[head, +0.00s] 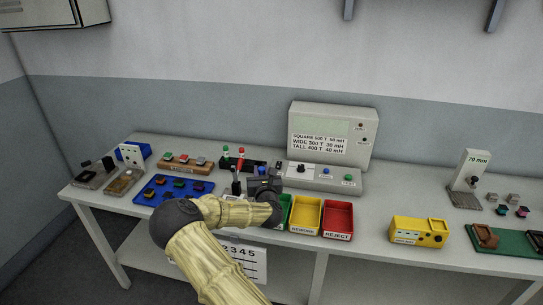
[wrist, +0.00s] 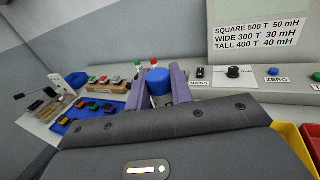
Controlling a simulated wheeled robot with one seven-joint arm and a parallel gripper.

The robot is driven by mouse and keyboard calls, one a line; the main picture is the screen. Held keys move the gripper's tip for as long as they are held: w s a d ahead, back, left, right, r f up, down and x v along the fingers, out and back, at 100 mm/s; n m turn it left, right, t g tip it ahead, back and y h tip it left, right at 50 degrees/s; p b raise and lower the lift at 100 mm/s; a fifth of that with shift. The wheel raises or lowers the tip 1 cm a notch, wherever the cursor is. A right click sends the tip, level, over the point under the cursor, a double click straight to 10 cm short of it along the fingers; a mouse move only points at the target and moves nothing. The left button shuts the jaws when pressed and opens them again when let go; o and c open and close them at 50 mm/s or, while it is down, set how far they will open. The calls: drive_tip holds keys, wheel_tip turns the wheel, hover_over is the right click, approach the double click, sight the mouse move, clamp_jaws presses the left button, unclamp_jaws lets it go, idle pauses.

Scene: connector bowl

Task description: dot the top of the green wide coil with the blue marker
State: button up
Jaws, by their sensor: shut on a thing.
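My gripper (head: 263,182) is shut on the blue marker (wrist: 158,80), whose blue end shows between the two purple fingers in the wrist view. The blue end also shows just above the gripper in the head view (head: 262,170). The marker's lower part is hidden, so I cannot tell if it is clear of the black marker rack (head: 255,165). Green-topped pieces sit on a blue tray (head: 147,198) and on a wooden strip (head: 186,168), both left of my gripper. I cannot tell which green piece is the wide coil.
A green marker (head: 226,151) and a red marker (head: 240,163) stand in the rack. A grey meter (head: 340,182) stands behind right. Yellow (head: 306,214) and red (head: 338,218) bins are right of my gripper. A yellow box (head: 419,231) stands farther right, with bare table between.

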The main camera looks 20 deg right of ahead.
drive_tip(key=s+a+f+n+y+p, duration=0.1)
drive_tip(key=s+a+f+y+p, duration=0.1)
drive_tip(key=s+a+p, duration=0.4)
drive_tip(key=s+a+f+n+y+p, duration=0.2)
drive_tip(key=s+a+f+p, duration=0.2)
drive_tip(key=s, duration=0.9)
drive_tip(key=shift+a+t+p, duration=0.3)
drive_tip(key=shift+a+p, duration=0.65)
drive_tip(key=shift+p, duration=0.2)
